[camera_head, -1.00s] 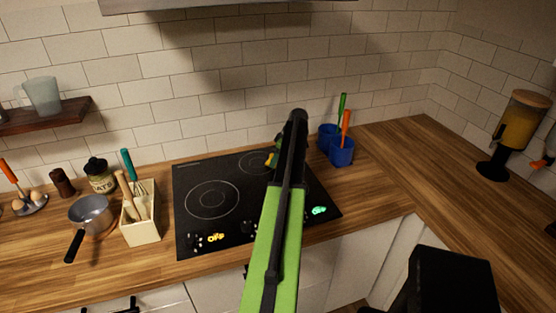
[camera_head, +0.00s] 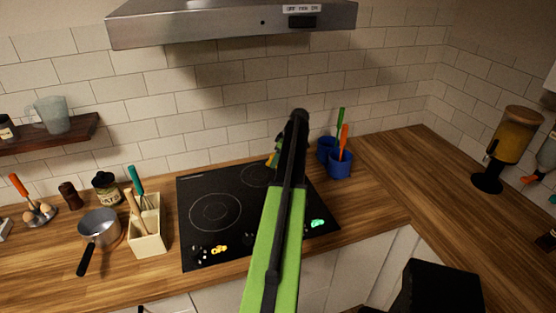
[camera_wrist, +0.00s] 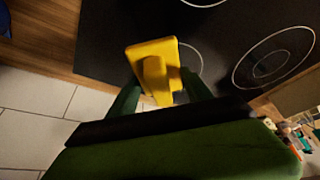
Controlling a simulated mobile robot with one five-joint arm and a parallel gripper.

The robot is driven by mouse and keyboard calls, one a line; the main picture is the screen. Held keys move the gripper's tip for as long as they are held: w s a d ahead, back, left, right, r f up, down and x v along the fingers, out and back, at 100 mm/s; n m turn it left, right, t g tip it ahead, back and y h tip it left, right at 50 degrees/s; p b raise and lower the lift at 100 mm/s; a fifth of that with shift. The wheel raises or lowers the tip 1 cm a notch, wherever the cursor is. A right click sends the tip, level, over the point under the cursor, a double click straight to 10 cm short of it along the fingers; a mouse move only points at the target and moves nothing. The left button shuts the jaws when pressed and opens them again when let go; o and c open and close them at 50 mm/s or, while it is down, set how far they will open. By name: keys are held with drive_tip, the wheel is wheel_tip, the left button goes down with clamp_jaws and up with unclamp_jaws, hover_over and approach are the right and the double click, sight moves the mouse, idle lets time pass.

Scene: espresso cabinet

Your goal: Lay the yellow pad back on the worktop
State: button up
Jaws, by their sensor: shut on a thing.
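The yellow pad (camera_wrist: 158,50) is a squarish yellow piece with a raised yellow grip on it. In the wrist view my gripper (camera_wrist: 160,82) has its dark green fingers on either side of that grip and is shut on it. The pad is in front of the black hob (camera_wrist: 225,45); its height above it is hard to judge. In the head view only a small yellow bit of the pad (camera_head: 271,160) shows beside my arm, which hides most of my gripper. The wooden worktop (camera_head: 385,205) runs around the hob (camera_head: 235,235).
A utensil box (camera_head: 149,240) and a saucepan (camera_head: 98,230) stand left of the hob. Blue utensil cups (camera_head: 340,166) stand behind it at the right. The range hood (camera_head: 230,25) hangs above. The worktop right of the hob is largely clear, with a dispenser (camera_head: 512,135) farther right.

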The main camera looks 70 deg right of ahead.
drive_tip(key=shift+r, duration=0.5)
drive_tip(key=shift+f, duration=0.15)
